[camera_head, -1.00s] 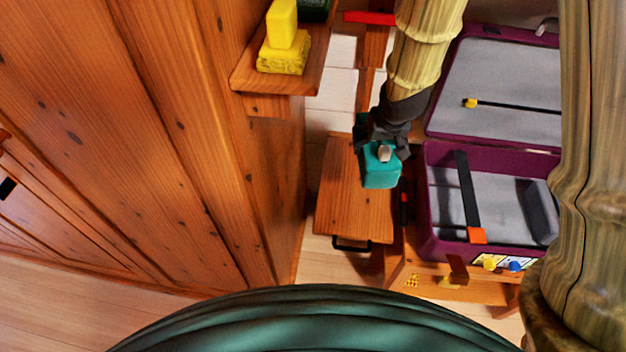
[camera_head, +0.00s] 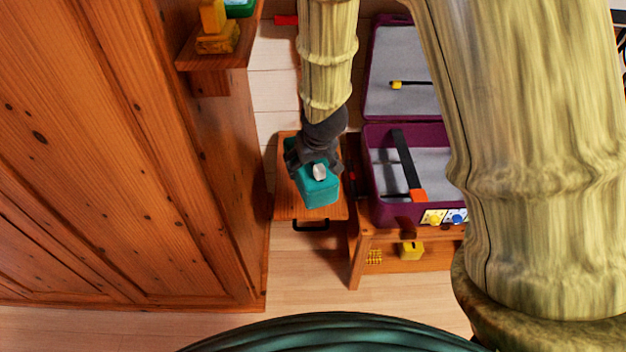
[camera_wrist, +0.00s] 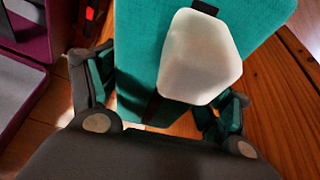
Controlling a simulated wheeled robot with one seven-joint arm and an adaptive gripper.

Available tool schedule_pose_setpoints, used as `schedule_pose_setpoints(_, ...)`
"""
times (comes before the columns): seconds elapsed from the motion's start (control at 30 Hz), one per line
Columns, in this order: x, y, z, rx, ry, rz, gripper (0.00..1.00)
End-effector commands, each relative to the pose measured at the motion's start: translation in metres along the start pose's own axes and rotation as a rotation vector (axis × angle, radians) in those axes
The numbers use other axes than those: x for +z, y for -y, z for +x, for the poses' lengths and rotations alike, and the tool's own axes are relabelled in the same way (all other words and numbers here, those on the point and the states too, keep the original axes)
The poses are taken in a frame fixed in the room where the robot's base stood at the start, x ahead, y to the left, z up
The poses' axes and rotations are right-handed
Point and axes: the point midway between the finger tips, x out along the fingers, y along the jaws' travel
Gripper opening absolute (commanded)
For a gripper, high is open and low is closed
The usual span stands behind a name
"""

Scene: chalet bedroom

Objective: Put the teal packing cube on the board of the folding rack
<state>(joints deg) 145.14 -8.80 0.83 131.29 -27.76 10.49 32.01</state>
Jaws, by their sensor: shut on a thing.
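The teal packing cube (camera_head: 318,191) is held by my gripper (camera_head: 312,165) over a small wooden board with a black handle at its front edge. This board (camera_head: 286,207) stands between the wooden wall and the purple suitcase. In the wrist view the teal cube (camera_wrist: 145,50) fills the middle, with a pale rounded piece on its near face, and my gripper's fingers (camera_wrist: 160,105) close on both sides of it. Wood planks show at the right of the wrist view. I cannot tell whether the cube touches the board, as its underside is hidden.
An open purple suitcase (camera_head: 375,205) lies on a low wooden bench (camera_head: 358,262) to the right. A wall shelf (camera_head: 232,58) with yellow and green things juts out at upper left. A yellow block (camera_head: 411,250) sits under the suitcase. Bare floor (camera_head: 300,275) lies in front.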

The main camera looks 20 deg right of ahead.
Motion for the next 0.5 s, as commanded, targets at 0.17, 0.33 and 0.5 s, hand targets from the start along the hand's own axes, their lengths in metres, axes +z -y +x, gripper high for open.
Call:
schedule_pose_setpoints(0.17, 0.034, 0.005, 0.058, -0.05, 0.0, -0.15, 0.49)
schedule_pose_setpoints(0.33, 0.063, 0.013, 0.097, -0.114, 0.001, -0.293, 0.49)
schedule_pose_setpoints(0.5, 0.082, 0.018, 0.118, -0.163, 0.001, -0.382, 0.49)
